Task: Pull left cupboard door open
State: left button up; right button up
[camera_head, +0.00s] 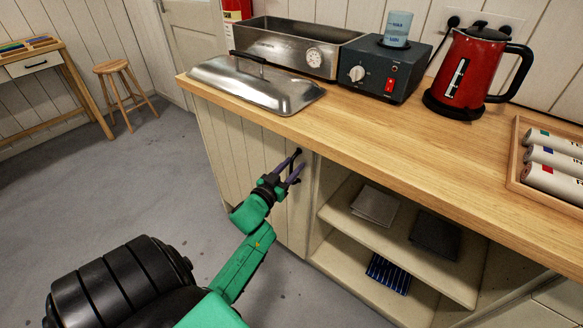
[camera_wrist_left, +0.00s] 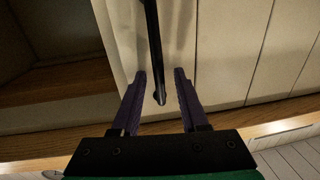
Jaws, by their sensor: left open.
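The left cupboard door (camera_head: 241,163) is a cream panelled door under the wooden worktop. It looks shut, or nearly so. Its dark bar handle (camera_head: 299,152) is near the door's right edge. My left gripper (camera_head: 293,166) is at the handle with its jaws open. In the left wrist view, the handle (camera_wrist_left: 154,50) hangs between the two purple fingers (camera_wrist_left: 160,78), with a gap on each side. The door's panels (camera_wrist_left: 230,50) fill the right of that view. My right gripper is not in view.
Right of the door are open shelves (camera_head: 395,243) with folded cloths. On the worktop (camera_head: 400,147) stand a metal lid (camera_head: 255,88), a steel bath (camera_head: 290,45), a dark heater box (camera_head: 378,70) and a red kettle (camera_head: 472,68). The floor (camera_head: 150,190) before the door is clear.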

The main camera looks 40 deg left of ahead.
pick_arm(q)
grip_shut()
dwell(1.4)
